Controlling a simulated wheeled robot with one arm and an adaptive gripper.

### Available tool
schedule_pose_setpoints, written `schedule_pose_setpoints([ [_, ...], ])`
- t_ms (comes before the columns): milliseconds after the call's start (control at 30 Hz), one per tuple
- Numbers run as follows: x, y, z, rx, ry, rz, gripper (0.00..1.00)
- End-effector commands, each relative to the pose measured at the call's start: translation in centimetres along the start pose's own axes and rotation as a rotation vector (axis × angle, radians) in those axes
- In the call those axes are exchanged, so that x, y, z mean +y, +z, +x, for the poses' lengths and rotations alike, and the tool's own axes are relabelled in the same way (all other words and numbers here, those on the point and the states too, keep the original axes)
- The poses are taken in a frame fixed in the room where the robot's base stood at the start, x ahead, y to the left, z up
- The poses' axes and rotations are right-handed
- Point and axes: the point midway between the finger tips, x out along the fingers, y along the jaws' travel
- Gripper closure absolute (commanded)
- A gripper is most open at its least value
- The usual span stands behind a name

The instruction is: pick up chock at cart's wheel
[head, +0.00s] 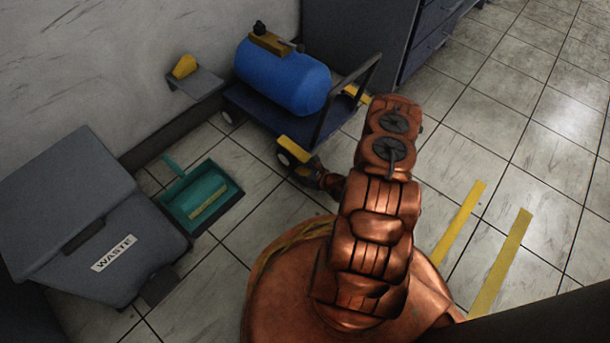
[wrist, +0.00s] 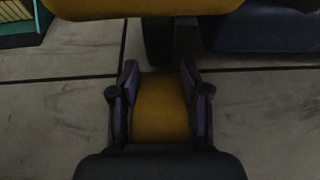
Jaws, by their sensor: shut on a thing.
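The chock (wrist: 160,108) is a yellow block between the two fingers of my gripper (wrist: 159,78) in the wrist view. The fingers are shut on its sides. A dark wheel (wrist: 157,42) of the cart stands just beyond it; I cannot tell whether they touch. The cart (head: 255,111) has a dark blue deck and carries a blue tank (head: 283,78).
A yellow cart corner (head: 298,149) sits above that wheel. A teal dustpan (head: 216,178) lies on the tiles at left, near a grey waste bin (head: 62,216). A wall shelf (head: 201,84) holds a yellow wedge (head: 185,66). Floor on the right is clear, with yellow stripes (head: 502,262).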

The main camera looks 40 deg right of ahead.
Motion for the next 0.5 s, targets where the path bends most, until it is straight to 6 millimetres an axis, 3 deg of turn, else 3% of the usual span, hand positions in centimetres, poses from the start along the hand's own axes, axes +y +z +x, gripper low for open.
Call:
schedule_pose_setpoints([
  [133,0.03,-0.01,-0.01,0.000,0.001,0.000,0.98],
  [500,0.05,0.58,-0.23,0.001,0.001,0.000,0.98],
])
